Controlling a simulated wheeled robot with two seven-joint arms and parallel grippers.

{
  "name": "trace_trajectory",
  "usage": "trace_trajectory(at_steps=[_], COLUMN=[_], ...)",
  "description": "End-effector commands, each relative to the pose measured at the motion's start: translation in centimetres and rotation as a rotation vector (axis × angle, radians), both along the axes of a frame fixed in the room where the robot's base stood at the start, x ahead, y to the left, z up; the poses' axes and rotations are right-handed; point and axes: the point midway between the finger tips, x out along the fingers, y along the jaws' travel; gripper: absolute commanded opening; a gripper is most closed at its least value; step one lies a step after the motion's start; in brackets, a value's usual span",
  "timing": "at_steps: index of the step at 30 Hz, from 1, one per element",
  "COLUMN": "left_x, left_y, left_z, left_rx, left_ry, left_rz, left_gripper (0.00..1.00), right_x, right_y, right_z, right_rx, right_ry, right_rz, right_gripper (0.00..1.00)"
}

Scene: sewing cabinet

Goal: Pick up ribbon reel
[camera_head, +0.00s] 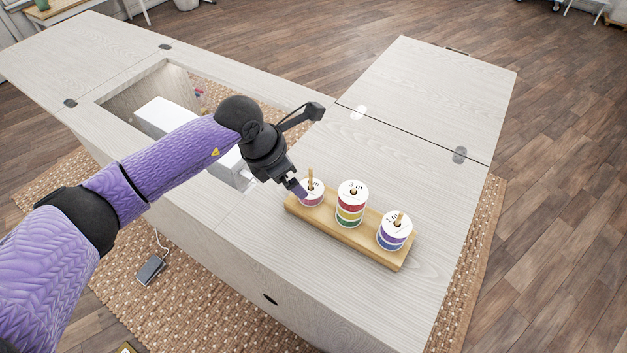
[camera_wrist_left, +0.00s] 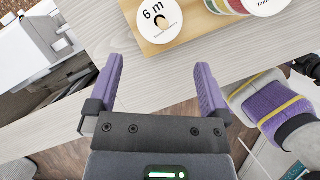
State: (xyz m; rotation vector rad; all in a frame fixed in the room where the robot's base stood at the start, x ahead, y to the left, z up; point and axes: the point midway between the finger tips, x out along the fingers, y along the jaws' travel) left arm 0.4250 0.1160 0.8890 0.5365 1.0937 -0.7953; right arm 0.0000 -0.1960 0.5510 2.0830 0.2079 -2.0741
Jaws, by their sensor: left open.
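A wooden stand with pegs (camera_head: 372,246) lies on the cabinet top and carries white-topped ribbon reels. The left peg holds a low reel with a pinkish-red band (camera_head: 314,199); its label reads "6 m" in the left wrist view (camera_wrist_left: 151,14). The middle peg holds a taller stack with red, yellow and green bands (camera_head: 351,208). The right peg holds a reel with blue and purple bands (camera_head: 394,234). My left gripper (camera_head: 298,190) is open and empty beside the left reel, partly covering it. In the left wrist view the reel lies beyond the open fingertips (camera_wrist_left: 157,65), not between them.
The cabinet top (camera_head: 250,230) has an open well (camera_head: 150,85) at left with a white machine (camera_head: 165,115) in it. A hinged leaf (camera_head: 430,90) extends behind the stand. The top is bare right of and in front of the stand. A pedal (camera_head: 150,270) lies on the rug.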

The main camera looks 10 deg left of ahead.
Motion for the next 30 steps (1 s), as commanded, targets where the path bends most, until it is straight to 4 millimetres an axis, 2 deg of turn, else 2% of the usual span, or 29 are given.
trace_trajectory(at_steps=[1,5,10,13,20,30], left_x=[0.2,0.7,1.9,2.2,2.2,2.2], left_y=[-0.3,-0.9,-1.8,-2.2,-2.2,-2.2], left_z=[-1.4,-3.1,-6.4,-7.2,-7.0,-7.0], left_rx=[-0.001,-0.004,-0.004,-0.003,-0.004,-0.004], left_ry=[0.003,0.003,0.006,0.002,0.000,0.001], left_rz=[0.001,0.001,0.001,0.002,0.001,0.002], left_gripper=[1.00,1.00,1.00,1.00,0.98,0.26], right_x=[-0.5,-1.5,-2.6,-2.7,-2.6,-1.9], right_y=[-0.1,-0.3,-0.9,-1.4,-2.1,-2.2], right_z=[-0.7,-1.5,-3.2,-3.5,-3.3,-3.3], right_rx=[-0.002,-0.006,-0.018,-0.027,-0.037,-0.038], right_ry=[0.012,0.035,0.059,0.063,0.062,0.051], right_rz=[0.000,-0.003,-0.004,-0.004,0.000,0.004], right_gripper=[0.59,0.59,0.59,0.59,0.59,0.59])
